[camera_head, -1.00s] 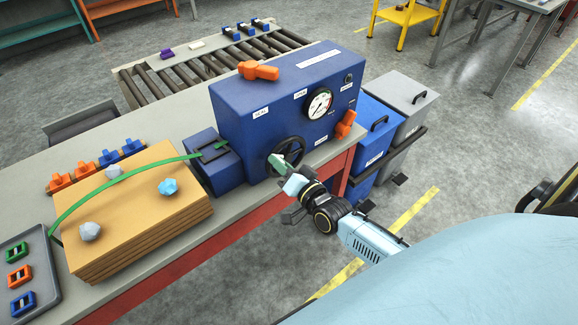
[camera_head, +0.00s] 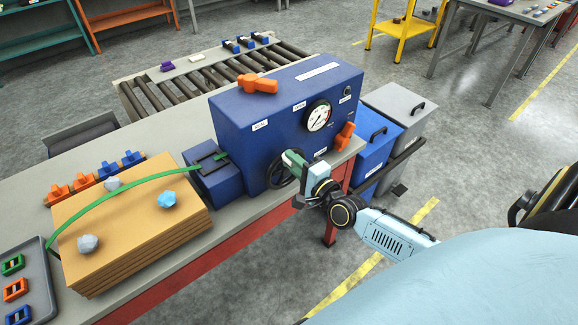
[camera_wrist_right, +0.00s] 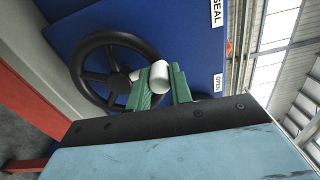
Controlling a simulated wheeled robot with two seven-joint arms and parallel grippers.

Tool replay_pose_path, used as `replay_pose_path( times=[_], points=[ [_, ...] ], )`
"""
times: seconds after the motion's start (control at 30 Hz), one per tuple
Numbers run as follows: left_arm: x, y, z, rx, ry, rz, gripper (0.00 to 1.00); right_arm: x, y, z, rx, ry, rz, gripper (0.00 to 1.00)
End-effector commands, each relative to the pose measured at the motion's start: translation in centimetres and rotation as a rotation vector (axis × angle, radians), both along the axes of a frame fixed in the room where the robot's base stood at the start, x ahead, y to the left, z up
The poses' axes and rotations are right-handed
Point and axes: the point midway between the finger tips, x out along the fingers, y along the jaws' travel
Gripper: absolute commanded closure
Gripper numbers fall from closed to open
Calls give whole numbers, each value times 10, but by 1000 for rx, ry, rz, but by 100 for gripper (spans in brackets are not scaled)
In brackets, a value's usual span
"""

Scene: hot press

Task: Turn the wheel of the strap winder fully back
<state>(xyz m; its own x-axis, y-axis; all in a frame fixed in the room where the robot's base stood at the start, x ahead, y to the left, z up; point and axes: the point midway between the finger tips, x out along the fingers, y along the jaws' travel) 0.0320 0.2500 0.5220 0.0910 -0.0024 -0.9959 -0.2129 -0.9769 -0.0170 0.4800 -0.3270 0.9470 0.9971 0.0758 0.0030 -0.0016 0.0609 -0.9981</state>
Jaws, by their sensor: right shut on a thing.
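The strap winder's black wheel (camera_head: 283,168) is on the front of the large blue press (camera_head: 241,110); it also shows in the right wrist view (camera_wrist_right: 88,52). Its pale cylindrical handle (camera_wrist_right: 160,77) sits at the rim, between the green fingers of my right gripper (camera_wrist_right: 158,86). This gripper (camera_head: 292,158) is shut on the handle and hides part of the wheel in the head view. A green strap (camera_head: 115,188) arches over the cardboard stack (camera_head: 140,225) to the small blue unit (camera_head: 218,180) beside the press. My left gripper is out of view.
A pressure gauge (camera_head: 318,115) and orange levers (camera_head: 258,86) are on the press. Blue and grey bins (camera_head: 376,140) stand right of the bench. Orange and blue clips (camera_head: 83,181) and a tray (camera_head: 42,275) lie at the left. A roller conveyor (camera_head: 190,85) runs behind.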

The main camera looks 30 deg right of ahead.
Motion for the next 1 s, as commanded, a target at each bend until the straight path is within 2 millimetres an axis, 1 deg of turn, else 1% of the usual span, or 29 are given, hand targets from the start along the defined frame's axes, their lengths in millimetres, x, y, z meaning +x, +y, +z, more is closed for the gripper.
replay_pose_path(
  times=[0.3,0.7,0.73,0.9,1.0],
  points=[
    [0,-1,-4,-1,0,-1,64,0,-5,1,76,4,-1,100],
    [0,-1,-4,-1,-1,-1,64,1,-6,1,80,3,-2,100],
    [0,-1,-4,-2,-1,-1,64,1,-6,1,80,3,-2,77],
    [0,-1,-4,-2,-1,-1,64,1,-5,1,79,4,-2,57],
    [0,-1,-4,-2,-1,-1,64,1,-5,1,79,5,-2,57]
  ],
)
